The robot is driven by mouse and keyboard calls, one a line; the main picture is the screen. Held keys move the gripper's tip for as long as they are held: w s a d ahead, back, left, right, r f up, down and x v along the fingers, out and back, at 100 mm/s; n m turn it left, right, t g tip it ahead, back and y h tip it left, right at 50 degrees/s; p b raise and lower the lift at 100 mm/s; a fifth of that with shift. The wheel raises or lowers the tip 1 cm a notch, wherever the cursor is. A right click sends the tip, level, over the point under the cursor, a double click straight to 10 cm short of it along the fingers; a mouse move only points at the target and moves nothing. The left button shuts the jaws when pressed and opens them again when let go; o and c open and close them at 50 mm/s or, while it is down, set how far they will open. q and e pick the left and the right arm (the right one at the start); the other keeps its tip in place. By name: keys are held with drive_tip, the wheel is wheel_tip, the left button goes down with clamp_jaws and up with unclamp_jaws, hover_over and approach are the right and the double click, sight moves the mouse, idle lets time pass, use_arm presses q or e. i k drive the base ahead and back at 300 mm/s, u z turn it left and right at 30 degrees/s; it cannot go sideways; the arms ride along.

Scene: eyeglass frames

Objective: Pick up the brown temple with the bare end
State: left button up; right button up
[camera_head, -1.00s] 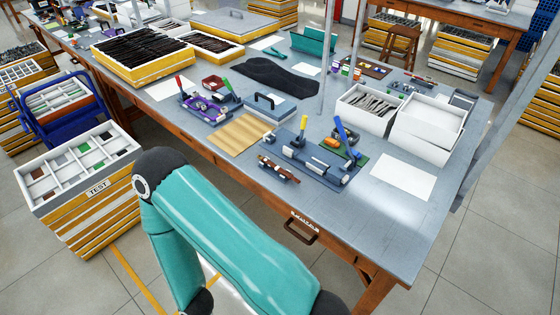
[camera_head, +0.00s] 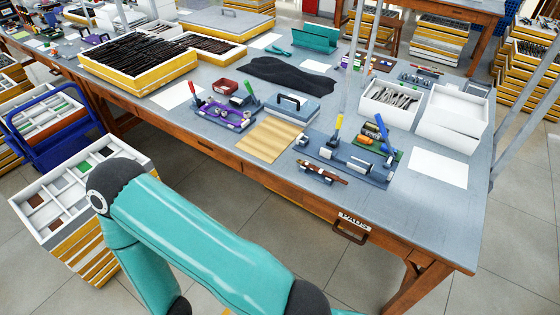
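A slim brown piece that looks like a temple (camera_head: 324,172) lies on a small blue-grey rest near the bench's front edge, in front of a blue-grey fixture (camera_head: 350,160). It has a pale spot or end; it is too small to tell which end is bare. A yellow-white box (camera_head: 150,73) at the back left holds many dark brown strips, perhaps temples. One of my teal arms crosses the lower left of the head view, well short of the bench. Neither gripper is in view.
A wooden mat (camera_head: 269,142), a grey case (camera_head: 290,109), a purple fixture (camera_head: 222,115) and white boxes (camera_head: 452,118) stand on the grey bench (camera_head: 300,202). A white sheet (camera_head: 438,168) lies at right. A blue cart (camera_head: 50,125) and a compartment box (camera_head: 85,180) stand left.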

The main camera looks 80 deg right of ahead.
sight(312, 167)
drive_tip(key=i, duration=1.35)
drive_tip(key=u, duration=0.8)
drive_tip(key=i, duration=0.3)
drive_tip(key=z, duration=2.45)
drive_tip(key=i, duration=0.15)
drive_tip(key=z, duration=2.1)
drive_tip(key=i, duration=1.4)
drive_tip(key=u, duration=0.4)
